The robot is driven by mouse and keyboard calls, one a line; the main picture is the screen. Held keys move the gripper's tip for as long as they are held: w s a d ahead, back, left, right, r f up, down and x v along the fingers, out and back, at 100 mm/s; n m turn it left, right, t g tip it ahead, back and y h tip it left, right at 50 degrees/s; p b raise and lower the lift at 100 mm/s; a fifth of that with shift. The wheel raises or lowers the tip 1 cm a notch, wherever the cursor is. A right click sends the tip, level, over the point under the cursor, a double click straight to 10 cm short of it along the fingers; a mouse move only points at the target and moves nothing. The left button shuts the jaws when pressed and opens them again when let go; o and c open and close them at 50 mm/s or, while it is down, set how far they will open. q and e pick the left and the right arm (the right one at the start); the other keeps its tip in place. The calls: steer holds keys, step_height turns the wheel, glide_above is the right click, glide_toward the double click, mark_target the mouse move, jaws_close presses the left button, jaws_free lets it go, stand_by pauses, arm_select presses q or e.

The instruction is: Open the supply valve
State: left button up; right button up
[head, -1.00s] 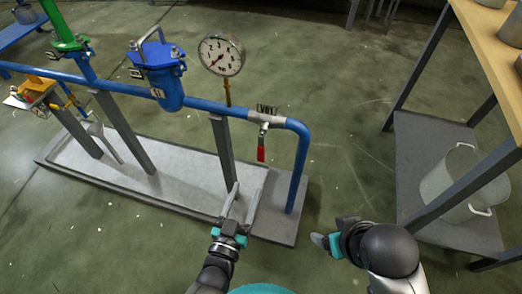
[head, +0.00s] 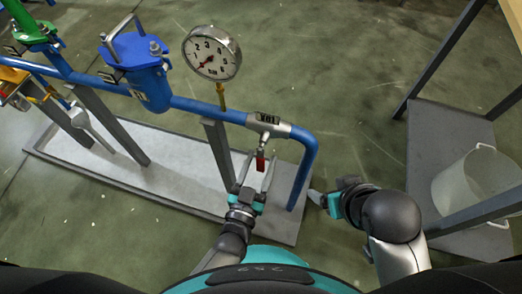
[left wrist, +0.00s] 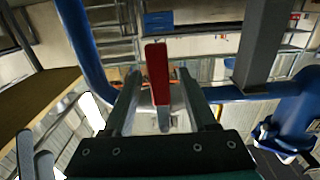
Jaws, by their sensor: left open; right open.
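The supply valve (head: 266,122), with a tag that seems to read V01, sits on the blue pipe near its right bend. Its red handle (head: 260,164) hangs down below it. My left gripper (head: 258,160) is open at the handle, with one finger on each side of it in the head view. In the left wrist view the red handle (left wrist: 157,72) stands upright between the two open fingers (left wrist: 158,82); I cannot tell whether either touches it. My right gripper (head: 318,197) is open and empty, right of the pipe's bend and partly hidden by its wrist.
A pressure gauge (head: 212,52) and a blue filter housing (head: 140,70) stand on the pipe left of the valve. The grey base plate (head: 130,165) lies below. A shelf (head: 450,130) with a white pot (head: 475,185) is at the right.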

arm_select(q)
steer(key=shift+c, duration=0.3)
jaws_close()
stand_by(0.3)
stand_by(0.9)
